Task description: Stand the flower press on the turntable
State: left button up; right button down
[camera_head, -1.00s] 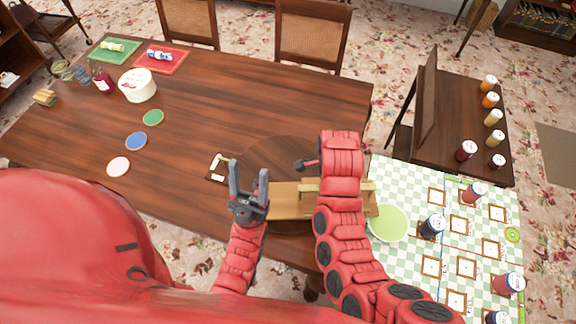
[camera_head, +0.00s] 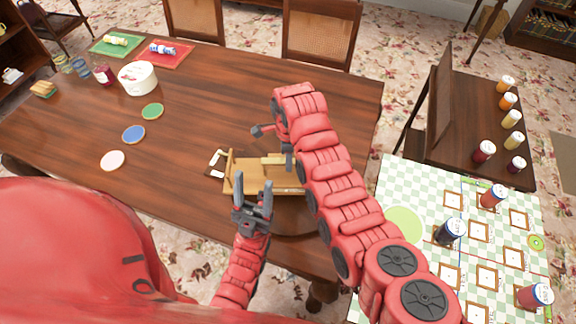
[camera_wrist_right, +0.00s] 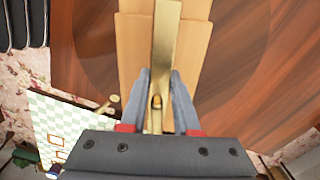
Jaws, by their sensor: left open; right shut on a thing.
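The flower press (camera_head: 245,180) is a light wooden board piece with a pale bar across it. In the head view it appears to lie flat over the dark round turntable (camera_head: 290,215); I cannot tell whether it touches. My right gripper (camera_wrist_right: 162,82) is shut on the press's bar; in the head view my right arm covers the press's right end. In the right wrist view, the press's boards (camera_wrist_right: 133,50) extend away under the fingers, with the turntable (camera_wrist_right: 232,45) below. My left gripper (camera_head: 254,184) is open and empty, just in front of the press.
A small white-and-dark item (camera_head: 216,163) lies left of the press. Coloured discs (camera_head: 133,134), a round white box (camera_head: 138,78) and several jars stand farther left. A checked cloth (camera_head: 400,180) with a green disc (camera_head: 404,225) and jars lies right. The table's back middle is clear.

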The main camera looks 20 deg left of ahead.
jog(key=shift+a, duration=0.15)
jog(key=shift+f+p, duration=0.75)
jog(key=shift+f, duration=1.05)
jog(key=c, duration=0.6)
grip_release()
jog(key=shift+c, duration=0.2)
jog(key=shift+r, duration=0.1)
